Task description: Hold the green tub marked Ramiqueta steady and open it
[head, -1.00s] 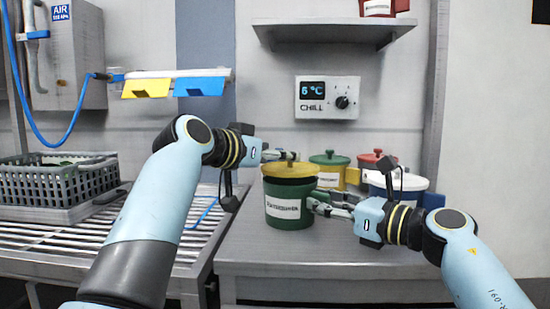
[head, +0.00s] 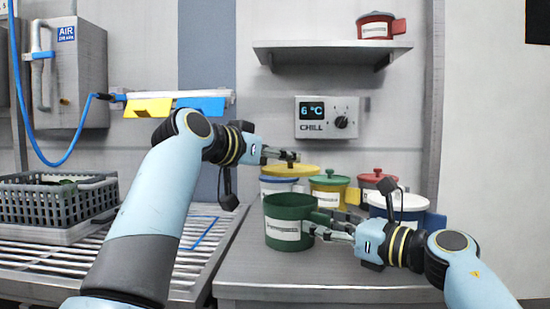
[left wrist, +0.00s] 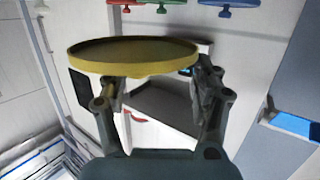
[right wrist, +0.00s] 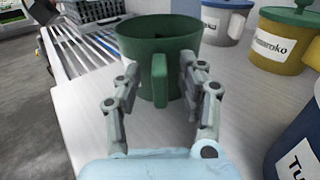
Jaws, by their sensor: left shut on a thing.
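The green tub (head: 290,210) stands upright on the counter with its top open; its front label is too small to read surely. It also shows in the right wrist view (right wrist: 150,38), with its handle (right wrist: 160,82) towards me. My left gripper (head: 291,158) is shut on the yellow lid (head: 290,171) and holds it above and behind the tub, clear of the rim. The lid shows level in the left wrist view (left wrist: 132,55). My right gripper (right wrist: 160,88) has its fingers apart on either side of the tub's handle, with gaps visible.
Behind stand a yellow tub with a green lid (head: 329,194), a red tub (head: 370,182) and a blue tub with a white lid (head: 398,200), close to my right gripper. A red tub (head: 376,26) sits on the shelf (head: 330,46). A grey crate (head: 55,200) is at left.

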